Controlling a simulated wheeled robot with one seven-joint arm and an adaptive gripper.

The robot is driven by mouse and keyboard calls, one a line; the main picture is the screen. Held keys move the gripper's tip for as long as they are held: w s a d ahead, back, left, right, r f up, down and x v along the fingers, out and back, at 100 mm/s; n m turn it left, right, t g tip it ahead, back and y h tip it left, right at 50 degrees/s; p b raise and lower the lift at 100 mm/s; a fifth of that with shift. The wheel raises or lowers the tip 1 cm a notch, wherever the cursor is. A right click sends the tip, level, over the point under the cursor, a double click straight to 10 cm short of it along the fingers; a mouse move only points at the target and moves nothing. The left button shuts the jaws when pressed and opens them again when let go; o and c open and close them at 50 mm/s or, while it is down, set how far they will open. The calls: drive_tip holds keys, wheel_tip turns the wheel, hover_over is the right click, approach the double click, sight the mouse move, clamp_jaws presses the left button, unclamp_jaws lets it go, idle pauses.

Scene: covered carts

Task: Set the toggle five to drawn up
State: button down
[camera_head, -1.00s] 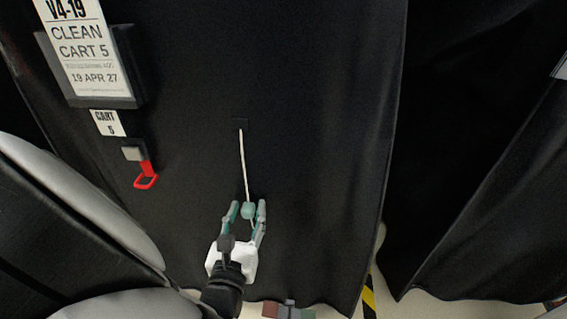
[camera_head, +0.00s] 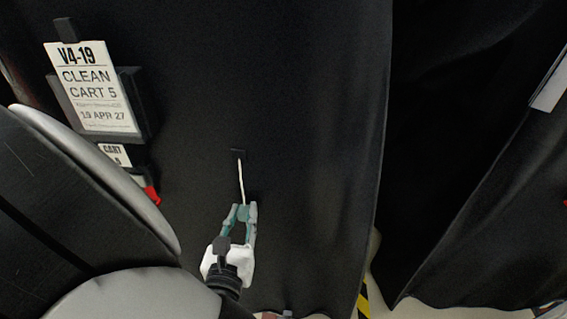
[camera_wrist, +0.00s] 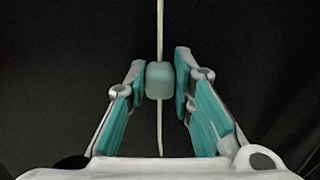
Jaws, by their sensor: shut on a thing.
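The toggle (camera_head: 243,213) is a small teal bead on a pale cord (camera_head: 241,180) that hangs from a dark slot in the black cover of cart 5. My gripper (camera_head: 244,208) is shut on the toggle from both sides. In the wrist view the toggle (camera_wrist: 160,80) sits between the fingertips (camera_wrist: 161,78), with cord (camera_wrist: 160,30) running above it and a short cord tail below it. In the head view my fingers partly hide the toggle.
A sign (camera_head: 95,88) reading "CLEAN CART 5" and a small "CART 5" label (camera_head: 115,156) are at the upper left. A red clip (camera_head: 151,194) is partly hidden below. Another black cover (camera_head: 470,170) hangs at the right, and yellow-black floor tape (camera_head: 363,300) shows below.

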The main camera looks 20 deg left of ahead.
sight(244, 189)
wheel_tip(244, 189, up, 5)
drive_tip(key=p, duration=0.3)
drive_tip(key=c, duration=1.4)
unclamp_jaws()
drive_tip(key=shift+o, duration=0.2)
drive_tip(key=shift+f, duration=0.2)
